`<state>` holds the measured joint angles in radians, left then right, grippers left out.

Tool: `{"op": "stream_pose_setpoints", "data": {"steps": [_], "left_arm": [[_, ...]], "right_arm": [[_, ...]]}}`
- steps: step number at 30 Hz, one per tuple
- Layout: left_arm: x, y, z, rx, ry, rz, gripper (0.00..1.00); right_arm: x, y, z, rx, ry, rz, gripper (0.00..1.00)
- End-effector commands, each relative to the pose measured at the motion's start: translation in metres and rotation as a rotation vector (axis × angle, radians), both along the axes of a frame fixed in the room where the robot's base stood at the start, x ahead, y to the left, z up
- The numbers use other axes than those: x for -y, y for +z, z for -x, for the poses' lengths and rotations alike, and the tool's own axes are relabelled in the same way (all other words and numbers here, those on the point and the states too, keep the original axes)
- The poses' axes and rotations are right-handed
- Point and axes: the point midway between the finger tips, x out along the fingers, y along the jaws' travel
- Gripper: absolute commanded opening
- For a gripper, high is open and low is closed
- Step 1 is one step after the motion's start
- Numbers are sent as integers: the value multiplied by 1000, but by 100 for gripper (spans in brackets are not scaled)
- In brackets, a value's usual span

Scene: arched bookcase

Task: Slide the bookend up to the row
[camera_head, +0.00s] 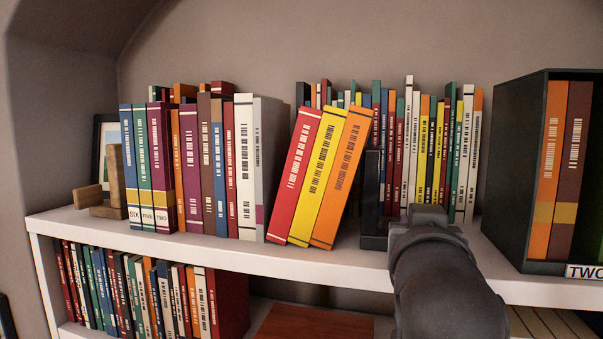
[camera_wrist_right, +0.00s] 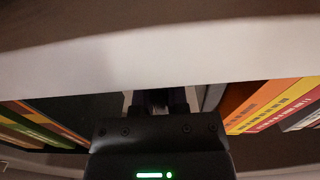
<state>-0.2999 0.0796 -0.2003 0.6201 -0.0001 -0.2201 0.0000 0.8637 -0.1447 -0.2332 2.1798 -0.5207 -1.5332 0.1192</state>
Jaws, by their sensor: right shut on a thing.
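The black bookend (camera_head: 372,195) stands upright on the upper shelf, just right of the leaning books. The red (camera_head: 296,175), yellow (camera_head: 319,176) and orange (camera_head: 342,178) books all lean to the right, their tops toward the bookend. My right gripper (camera_head: 398,226) is at the bookend's right side and shut on it; my own wrist hides much of the contact. In the right wrist view the gripper (camera_wrist_right: 157,103) reaches over the shelf edge, its jaw contents dark and unclear. My left gripper is not in view.
Upright books (camera_head: 190,168) and a wooden bookend (camera_head: 117,180) stand at the left. A back row of books (camera_head: 440,150) stands behind the bookend. A dark box (camera_head: 510,160) with books stands at the right. The white shelf edge (camera_head: 150,246) runs along the front.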

Motion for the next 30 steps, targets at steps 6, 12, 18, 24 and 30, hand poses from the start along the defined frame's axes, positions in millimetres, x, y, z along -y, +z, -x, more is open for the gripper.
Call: {"op": "stream_pose_setpoints", "data": {"steps": [6, 12, 18, 24, 30], "left_arm": [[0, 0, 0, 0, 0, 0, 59], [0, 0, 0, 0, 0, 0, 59], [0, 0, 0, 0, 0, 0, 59], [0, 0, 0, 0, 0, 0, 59], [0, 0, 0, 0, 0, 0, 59]], "right_arm": [[0, 0, 0, -1, 0, 0, 0], [-5, 0, -2, -2, 1, -1, 0], [-12, -1, -3, -3, 2, -2, 0], [-19, -1, -5, -2, 2, 0, 0], [-26, -1, -7, -2, 2, -1, 0]]}}
